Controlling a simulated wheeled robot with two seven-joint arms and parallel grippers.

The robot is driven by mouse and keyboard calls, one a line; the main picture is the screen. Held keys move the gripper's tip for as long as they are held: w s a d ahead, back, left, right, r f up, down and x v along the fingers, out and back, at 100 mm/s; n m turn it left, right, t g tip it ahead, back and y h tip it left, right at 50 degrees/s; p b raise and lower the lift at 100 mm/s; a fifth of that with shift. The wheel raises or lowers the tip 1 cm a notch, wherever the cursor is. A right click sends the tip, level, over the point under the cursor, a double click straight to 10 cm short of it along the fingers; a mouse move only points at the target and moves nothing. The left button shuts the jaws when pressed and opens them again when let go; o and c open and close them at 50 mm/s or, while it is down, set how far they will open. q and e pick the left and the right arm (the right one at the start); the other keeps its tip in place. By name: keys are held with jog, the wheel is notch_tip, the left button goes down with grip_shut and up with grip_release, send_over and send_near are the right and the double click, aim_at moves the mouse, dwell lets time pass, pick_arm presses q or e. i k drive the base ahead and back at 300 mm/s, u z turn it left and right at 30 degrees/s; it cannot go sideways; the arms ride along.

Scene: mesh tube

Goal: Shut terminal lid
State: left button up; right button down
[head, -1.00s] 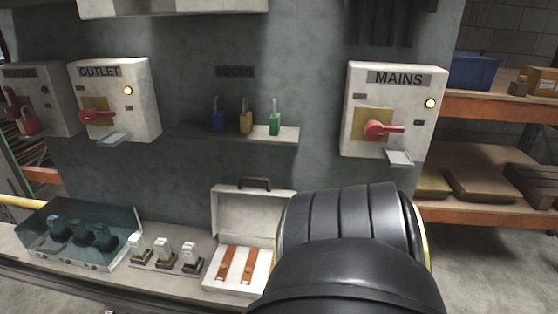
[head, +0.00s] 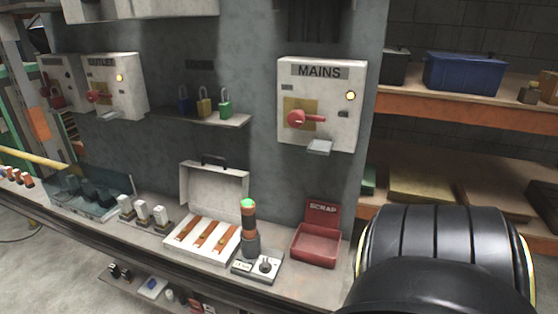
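A clear bluish box (head: 118,186), which may be the terminal box, stands on the bench at the left with dark rounded parts inside. I cannot tell how its clear lid sits. To its right is a white case (head: 213,190) with its handled lid raised and orange-brown strips in its base. Neither gripper is in view. A large black ribbed part of my own body fills the lower right corner.
A lamp post with a green top (head: 249,228) and a red scrap bin (head: 318,243) stand right of the case. White-topped blocks (head: 143,210) stand left of it. The MAINS box (head: 321,105) and padlock shelf (head: 235,120) are on the wall. Orange-edged shelving (head: 455,108) is at right.

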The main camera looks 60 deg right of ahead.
aim_at(223, 189)
jog(key=z, duration=1.55)
